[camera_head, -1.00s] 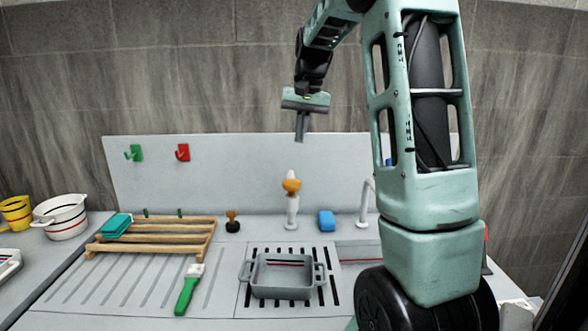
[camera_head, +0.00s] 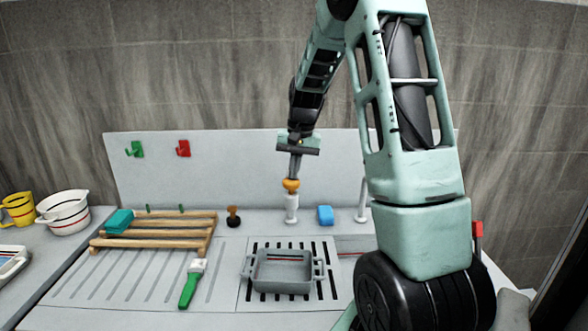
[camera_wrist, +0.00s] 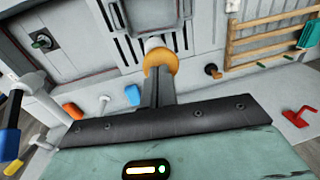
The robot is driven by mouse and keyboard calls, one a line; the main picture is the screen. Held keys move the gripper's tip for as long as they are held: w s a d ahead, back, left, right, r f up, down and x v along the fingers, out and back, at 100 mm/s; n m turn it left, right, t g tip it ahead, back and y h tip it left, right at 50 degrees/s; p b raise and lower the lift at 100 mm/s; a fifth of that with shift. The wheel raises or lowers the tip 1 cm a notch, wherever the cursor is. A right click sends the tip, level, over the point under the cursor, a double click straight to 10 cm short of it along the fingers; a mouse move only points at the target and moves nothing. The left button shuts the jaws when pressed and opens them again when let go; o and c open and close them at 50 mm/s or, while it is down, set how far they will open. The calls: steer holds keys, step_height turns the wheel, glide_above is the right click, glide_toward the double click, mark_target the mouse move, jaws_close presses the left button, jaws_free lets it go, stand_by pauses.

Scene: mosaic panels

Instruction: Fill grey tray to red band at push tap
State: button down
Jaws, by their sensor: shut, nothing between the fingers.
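The grey tray (camera_head: 283,287), two-handled, sits on the slotted drain grate below the push tap. The push tap is a white post (camera_head: 291,208) with an orange knob (camera_head: 291,185) on top. My gripper (camera_head: 294,172) is shut and empty, pointing down at the knob from above. In the wrist view my fingertips (camera_wrist: 160,82) overlap the orange knob (camera_wrist: 161,60); they look touching or nearly so. Any stream from the spout is too small to tell.
A blue sponge (camera_head: 325,215) and a thin white tap (camera_head: 362,203) stand right of the push tap. A dark stopper (camera_head: 233,216), wooden rack (camera_head: 160,244) and green-handled brush (camera_head: 190,285) lie left. Red and green hooks hang on the back panel.

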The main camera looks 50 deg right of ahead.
step_height(320, 180, down, 2)
steer(key=shift+b, duration=0.7)
steer(key=shift+r, duration=0.1)
steer(key=shift+s+a+f, duration=0.1)
steer(key=shift+s+f, duration=0.05)
steer(key=shift+f, duration=0.05)
steer(key=r+p, duration=0.4)
steer(key=r, duration=0.1)
steer(key=shift+s+d+r, duration=0.1)
steer(key=shift+d+r, duration=0.05)
steer(key=shift+d, duration=0.1)
step_height(320, 180, up, 9)
steer(key=s+b, duration=0.1)
steer(key=b, duration=0.2)
steer(key=shift+s+d+r, duration=0.15)
steer(key=shift+d, duration=0.25)
stand_by(0.9)
